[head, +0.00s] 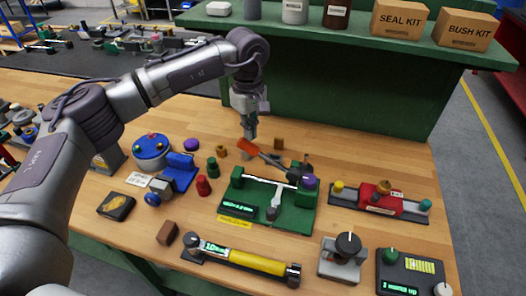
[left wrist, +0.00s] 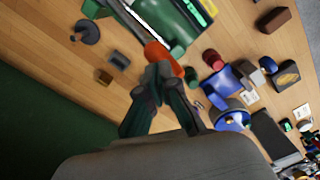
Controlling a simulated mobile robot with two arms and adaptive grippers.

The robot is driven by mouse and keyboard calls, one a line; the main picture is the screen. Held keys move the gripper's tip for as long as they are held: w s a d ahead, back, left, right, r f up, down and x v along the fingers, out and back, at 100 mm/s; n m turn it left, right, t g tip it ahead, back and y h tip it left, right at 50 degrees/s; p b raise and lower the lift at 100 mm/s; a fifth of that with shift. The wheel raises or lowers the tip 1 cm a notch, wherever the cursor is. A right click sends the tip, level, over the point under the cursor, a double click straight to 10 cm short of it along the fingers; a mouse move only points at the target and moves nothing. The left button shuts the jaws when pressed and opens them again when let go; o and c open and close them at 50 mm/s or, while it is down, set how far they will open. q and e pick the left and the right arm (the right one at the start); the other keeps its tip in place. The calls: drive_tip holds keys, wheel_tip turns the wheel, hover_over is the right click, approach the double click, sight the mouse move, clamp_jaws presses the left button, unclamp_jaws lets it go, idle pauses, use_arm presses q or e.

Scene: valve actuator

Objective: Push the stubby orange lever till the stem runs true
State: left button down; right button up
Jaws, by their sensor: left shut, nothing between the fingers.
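The stubby orange lever (head: 247,147) is an orange paddle on a dark arm that slants down right to the green valve fixture (head: 228,207). A thin pale stem (head: 266,181) runs across the fixture. My left gripper (head: 249,136) points down, its fingers shut and empty, at the orange end. In the left wrist view the orange lever end (left wrist: 160,56) lies right at the tips of my left gripper (left wrist: 163,72); I cannot tell whether they touch. The fixture shows only partly there. My right gripper is not in view.
A blue vise (head: 176,172), a red knob (head: 203,186) and a green knob (head: 212,167) stand left of the fixture. A yellow cylinder tool (head: 245,260) lies in front, a red device (head: 380,199) to the right. A green shelf with boxes (head: 399,19) stands behind.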

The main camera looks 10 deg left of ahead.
sight(245, 140)
use_arm(q)
drive_tip(key=shift+f, duration=0.2)
idle(0.5)
drive_tip(key=shift+f+b, duration=0.5)
drive_tip(key=shift+b, duration=0.1)
drive_tip(key=shift+a+f, duration=0.1)
drive_tip(key=shift+f, duration=0.1)
drive_tip(key=shift+a+f+b, duration=0.3)
drive_tip(key=shift+f+b, duration=0.2)
drive_tip(key=shift+b, duration=0.05)
drive_tip(key=shift+a+f, duration=0.1)
drive_tip(key=shift+f, duration=0.1)
drive_tip(key=shift+a+f+b, duration=0.25)
drive_tip(key=shift+f+b, duration=0.3)
drive_tip(key=shift+b, duration=0.05)
drive_tip(key=shift+f, duration=0.1)
idle(0.5)
